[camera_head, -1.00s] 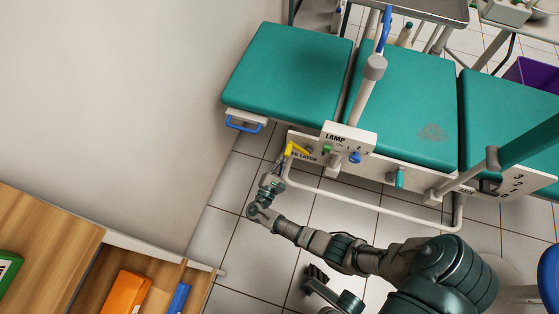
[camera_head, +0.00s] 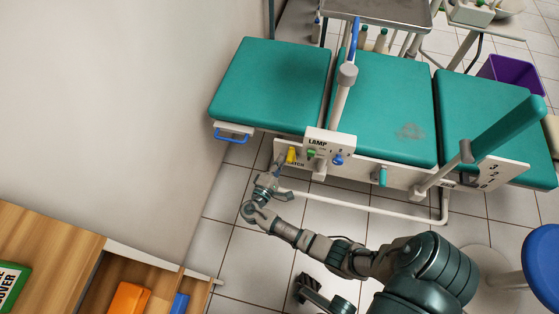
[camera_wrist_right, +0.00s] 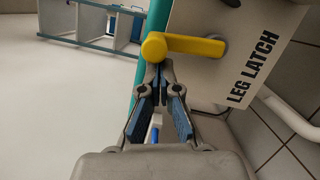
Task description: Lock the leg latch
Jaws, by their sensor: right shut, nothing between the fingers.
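The yellow leg latch handle (camera_head: 291,155) is on the white panel at the left end of the teal dental chair. In the right wrist view the handle (camera_wrist_right: 185,47) stands out from its pivot beside the words LEG LATCH and points toward the top side of that lettering. My right gripper (camera_head: 273,174) is just below and left of the handle in the head view. In the wrist view its fingertips (camera_wrist_right: 160,72) are together and empty, right by the handle's free end; I cannot tell whether they touch.
The lamp panel (camera_head: 330,143) with green and blue knobs is right of the latch. A white floor rail (camera_head: 360,206) runs below the chair. A blue handle (camera_head: 234,132) is at the chair's left end. A wooden drawer unit (camera_head: 45,240) stands lower left, with tiled floor between.

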